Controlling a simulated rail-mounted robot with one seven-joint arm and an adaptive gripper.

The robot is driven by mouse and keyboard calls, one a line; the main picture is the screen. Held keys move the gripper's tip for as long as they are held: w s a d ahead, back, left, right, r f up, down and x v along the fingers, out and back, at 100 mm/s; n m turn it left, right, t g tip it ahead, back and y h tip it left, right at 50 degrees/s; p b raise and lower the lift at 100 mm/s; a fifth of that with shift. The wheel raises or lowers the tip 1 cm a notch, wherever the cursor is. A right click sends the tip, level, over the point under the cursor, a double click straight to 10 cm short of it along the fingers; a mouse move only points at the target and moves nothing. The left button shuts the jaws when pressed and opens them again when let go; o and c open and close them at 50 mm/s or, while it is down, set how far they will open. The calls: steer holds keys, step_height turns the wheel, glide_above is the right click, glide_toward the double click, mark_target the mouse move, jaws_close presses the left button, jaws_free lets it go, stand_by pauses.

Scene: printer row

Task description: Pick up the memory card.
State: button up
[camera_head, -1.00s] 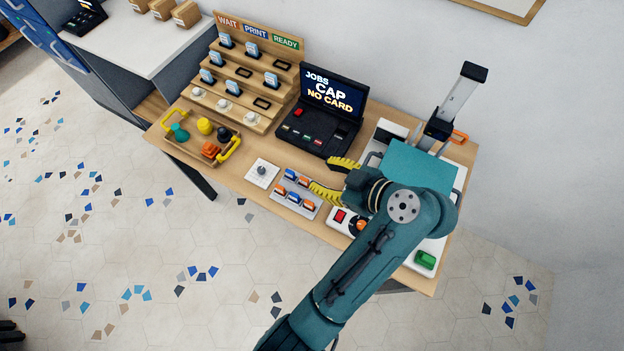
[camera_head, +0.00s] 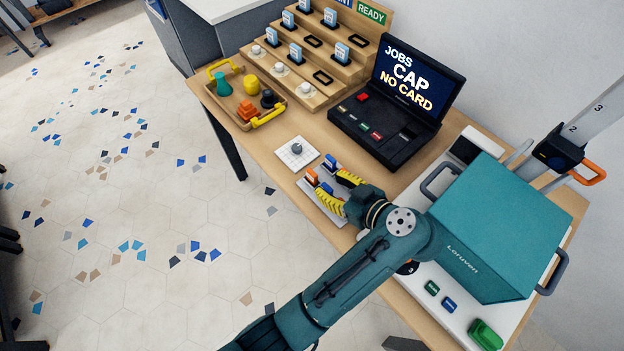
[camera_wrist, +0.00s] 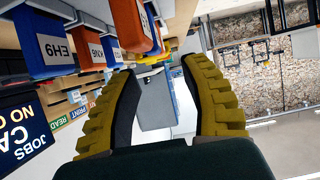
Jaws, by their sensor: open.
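Several small blue and orange labelled cards stand on a pale holder in front of the black console; I take these as the memory cards, but cannot tell which one is meant. In the head view an orange card (camera_head: 311,176) and a blue card (camera_head: 327,188) show at my fingertips. Nothing shows between the fingers (camera_wrist: 157,68).
The black console (camera_head: 385,125) reads "JOBS CAP NO CARD". A white plate with a grey knob (camera_head: 297,148) lies left of the holder. A wooden tray (camera_head: 236,112), a stepped rack (camera_head: 297,82) and a large teal printer part (camera_head: 490,225) stand around. The table's front edge is close.

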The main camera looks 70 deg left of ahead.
mark_target(315, 175)
steer(key=b+x, duration=0.2)
steer(key=x, duration=0.6)
steer(key=shift+b, duration=0.35)
steer(key=shift+w+r, duration=0.1)
jaws_close()
